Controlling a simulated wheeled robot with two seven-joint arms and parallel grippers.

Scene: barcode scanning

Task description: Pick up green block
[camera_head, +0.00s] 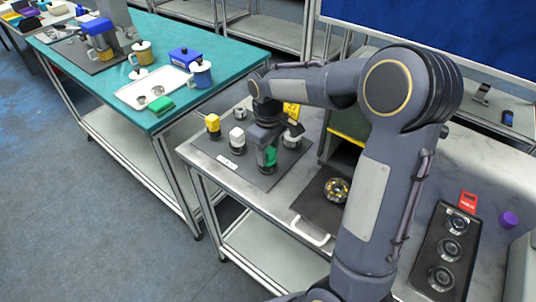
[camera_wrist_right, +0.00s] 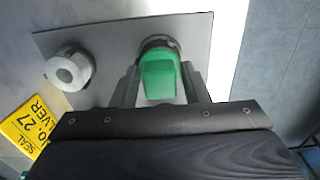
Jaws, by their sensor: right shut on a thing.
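The green block (camera_head: 270,156) stands at the front right of a dark grey mat, on or in a dark round holder. My right gripper (camera_head: 266,147) reaches down over it from the arm above. In the right wrist view the green block (camera_wrist_right: 160,76) sits between the two fingers of the gripper (camera_wrist_right: 160,88), which are shut on it. The dark holder shows just behind the block; whether the block is clear of it I cannot tell. My left gripper is not in view.
On the mat (camera_head: 205,150) stand a yellow block (camera_head: 213,121), a white block (camera_head: 237,136) and a pale round piece (camera_head: 293,135) close to the gripper. A yellow sign (camera_wrist_right: 24,126) lies near. A teal table (camera_head: 120,100) is at left; a black tray (camera_head: 443,245) is at right.

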